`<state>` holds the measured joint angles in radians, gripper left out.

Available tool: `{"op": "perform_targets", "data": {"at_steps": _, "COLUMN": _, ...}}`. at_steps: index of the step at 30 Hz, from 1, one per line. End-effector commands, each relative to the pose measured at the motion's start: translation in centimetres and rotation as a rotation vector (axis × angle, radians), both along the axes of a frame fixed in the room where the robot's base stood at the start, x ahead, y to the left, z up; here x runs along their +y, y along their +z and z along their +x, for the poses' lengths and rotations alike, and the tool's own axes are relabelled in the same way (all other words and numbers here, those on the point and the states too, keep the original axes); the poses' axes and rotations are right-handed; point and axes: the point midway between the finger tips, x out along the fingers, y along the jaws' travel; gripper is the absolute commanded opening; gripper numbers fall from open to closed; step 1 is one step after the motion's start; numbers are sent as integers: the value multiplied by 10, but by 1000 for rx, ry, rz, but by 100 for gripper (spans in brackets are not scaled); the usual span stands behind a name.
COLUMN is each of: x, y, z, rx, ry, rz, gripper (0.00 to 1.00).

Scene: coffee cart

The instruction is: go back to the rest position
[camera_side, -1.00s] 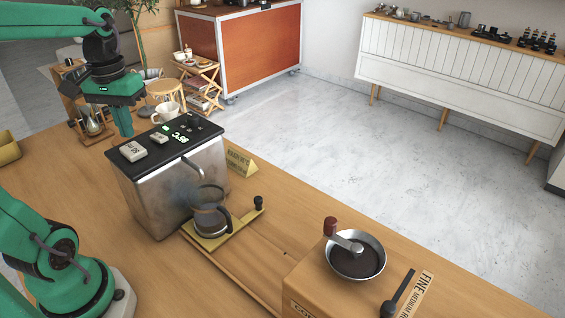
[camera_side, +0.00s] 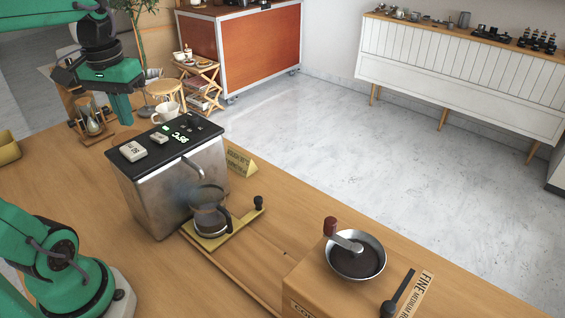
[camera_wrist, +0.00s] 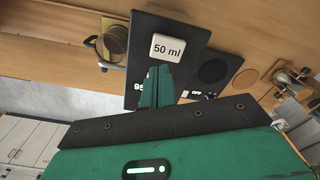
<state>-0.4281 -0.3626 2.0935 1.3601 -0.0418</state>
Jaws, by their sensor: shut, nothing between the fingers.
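My gripper (camera_side: 121,108) is green and black and hangs in the air at the upper left of the side view, behind the coffee machine (camera_side: 172,185). Its fingers are together with nothing between them. In the wrist view the shut green fingers (camera_wrist: 157,86) point at the machine's black top, near the "50 ml" button (camera_wrist: 168,48). The machine is a metal box with a lit display. The glass carafe (camera_side: 209,212) stands on the yellow stand in front of it and also shows in the wrist view (camera_wrist: 115,39).
A wooden grinder (camera_side: 335,283) with a metal bowl stands at the front right. A folded yellow sign (camera_side: 241,163) stands behind the machine. A sand timer (camera_side: 92,117) and a white cup (camera_side: 165,112) are near my gripper. The table's front middle is clear.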

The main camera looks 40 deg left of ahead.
Motion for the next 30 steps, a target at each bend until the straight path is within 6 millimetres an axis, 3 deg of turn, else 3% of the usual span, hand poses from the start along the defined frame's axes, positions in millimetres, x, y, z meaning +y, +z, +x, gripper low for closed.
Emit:
{"op": "perform_targets", "data": {"at_steps": 15, "x": -91, "y": -35, "z": -7, "rx": -353, "ry": -386, "rz": 98, "gripper": 0}}
{"op": "perform_targets", "data": {"at_steps": 21, "x": -105, "y": -42, "z": -10, "rx": -426, "ry": -456, "rz": 105, "gripper": 0}}
{"op": "perform_targets", "data": {"at_steps": 30, "x": -107, "y": -43, "z": -10, "rx": -433, "ry": -463, "rz": 106, "gripper": 0}}
